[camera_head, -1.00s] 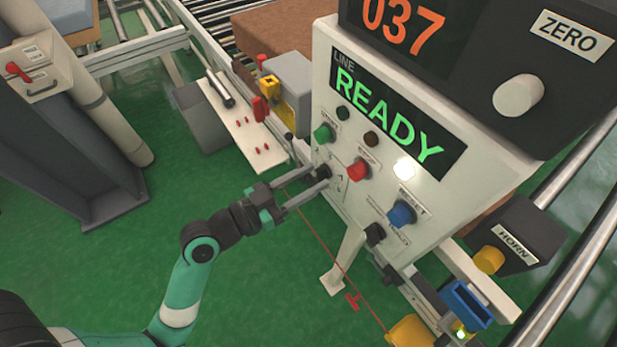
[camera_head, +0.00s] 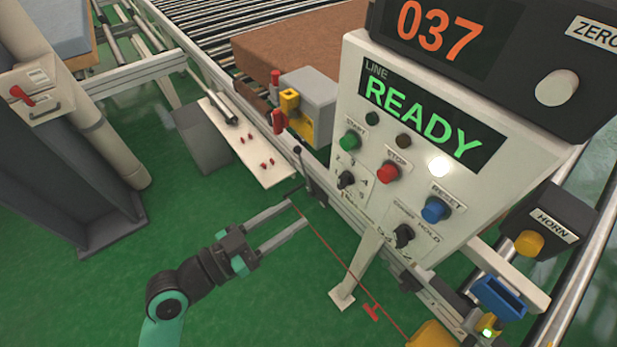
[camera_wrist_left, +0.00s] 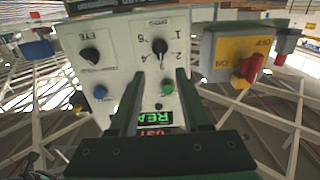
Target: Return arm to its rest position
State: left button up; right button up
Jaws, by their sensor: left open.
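My left gripper (camera_head: 297,213) is open and empty, with its two fingers apart. In the head view it is left of and below the control panel (camera_head: 450,195), apart from the panel's knobs. The black numbered selector knob (camera_head: 347,180) is on the panel's left, below the green START button (camera_head: 350,141). A second black knob marked HOLD (camera_head: 403,235) sits lower right. In the left wrist view the open fingers (camera_wrist_left: 160,73) point toward the panel, which appears upside down, with the numbered knob (camera_wrist_left: 160,46) beyond them. My right gripper is not visible.
A red cord (camera_head: 340,260) runs past the fingertips. A white shelf (camera_head: 245,150) with red pieces lies left of the panel. A yellow-and-grey box (camera_head: 305,105), a HORN box (camera_head: 552,225) and a conveyor (camera_head: 200,30) stand around. Green floor below the gripper is open.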

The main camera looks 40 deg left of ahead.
pick_arm(q)
jog(key=w+d+r+m+t+h, duration=0.2)
jog(key=w+d+r+m+h, duration=0.15)
jog(key=r, duration=0.85)
jog(key=w+d+r+m+t+h, duration=0.2)
jog(key=d+r+m, duration=0.15)
jog(key=r, duration=0.75)
jog(key=s+a+r+n+t+y+p, duration=0.1)
jog(key=s+r+n+t+y+p, duration=0.1)
jog(key=r+p, duration=1.5)
jog(key=s+a+r+n+t+y+p, duration=0.1)
jog(key=r+n+t+y+p, duration=0.2)
jog(key=r+p, duration=1.5)
notch_tip(320, 180, up, 17)
jog(key=n+y, duration=0.1)
jog(key=n, duration=0.2)
jog(key=shift+s+a+r+t+y, duration=0.2)
jog(key=shift+s+a+t+y, duration=0.1)
jog(key=shift+s+y, duration=0.05)
